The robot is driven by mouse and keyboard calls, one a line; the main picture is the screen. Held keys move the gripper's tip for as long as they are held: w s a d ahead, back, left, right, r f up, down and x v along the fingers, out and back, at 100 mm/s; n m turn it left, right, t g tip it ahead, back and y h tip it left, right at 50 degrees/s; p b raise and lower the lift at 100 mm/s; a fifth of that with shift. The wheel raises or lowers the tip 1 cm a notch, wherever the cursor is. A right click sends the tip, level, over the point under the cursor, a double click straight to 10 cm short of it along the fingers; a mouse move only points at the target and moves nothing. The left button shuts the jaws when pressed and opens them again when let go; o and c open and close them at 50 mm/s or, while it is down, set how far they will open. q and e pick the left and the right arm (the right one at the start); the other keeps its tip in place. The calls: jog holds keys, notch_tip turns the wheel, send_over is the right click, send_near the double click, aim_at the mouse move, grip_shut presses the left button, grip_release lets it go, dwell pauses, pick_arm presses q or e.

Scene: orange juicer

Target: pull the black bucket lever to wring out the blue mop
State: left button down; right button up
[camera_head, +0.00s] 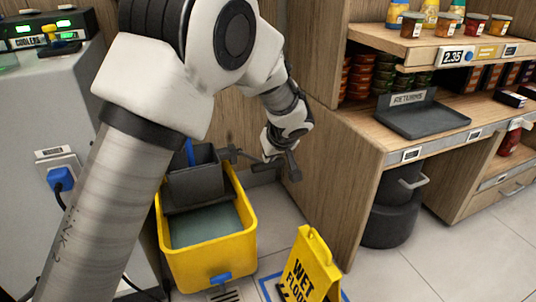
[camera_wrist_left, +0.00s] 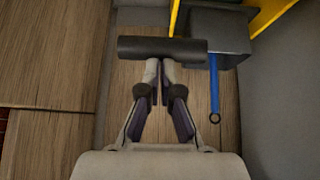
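The yellow mop bucket (camera_head: 252,243) stands on the floor with a dark wringer (camera_head: 195,183) at its back. The blue mop's handle (camera_head: 189,152) rises from the wringer; most of it is hidden behind my left arm. Its blue pole with a ring end also shows in the left wrist view (camera_wrist_left: 214,90). The black lever's bar (camera_head: 234,154) reaches right from the wringer toward my left gripper (camera_head: 283,165). In the left wrist view, the lever's dark round grip (camera_wrist_left: 162,48) lies across my fingertips. My fingers are nearly together there; I cannot tell whether they clasp it. My right gripper is out of view.
A yellow wet-floor sign (camera_head: 315,268) stands right of the bucket. A wooden shelf unit (camera_head: 345,175) rises close to the right of my gripper. A grey cabinet (camera_head: 35,130) is at the left. Tiled floor (camera_head: 385,275) is open in front.

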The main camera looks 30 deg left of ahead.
pick_arm(q)
jog(key=shift+s+d+f+g, duration=0.15)
jog(key=shift+s+f, duration=0.1)
jog(key=shift+f, duration=0.3)
jog(key=shift+s+d+f+g, duration=0.15)
jog(key=shift+s+f, duration=0.1)
jog(key=shift+f, duration=0.25)
jog(key=r+p, duration=0.1)
jog(key=r, duration=0.1)
jog(key=w+r+p, duration=0.1)
jog(key=r, duration=0.1)
jog(key=w+a+r+p, duration=0.1)
jog(key=r, duration=0.1)
jog(key=shift+r+p, duration=0.2)
jog(key=shift+p, duration=0.2)
jog(key=s+d+r+p, duration=0.3)
jog(key=s+d+r, duration=0.2)
jog(key=shift+s+d, duration=0.2)
jog(key=shift+d, duration=0.05)
jog(key=shift+m+p, duration=0.3)
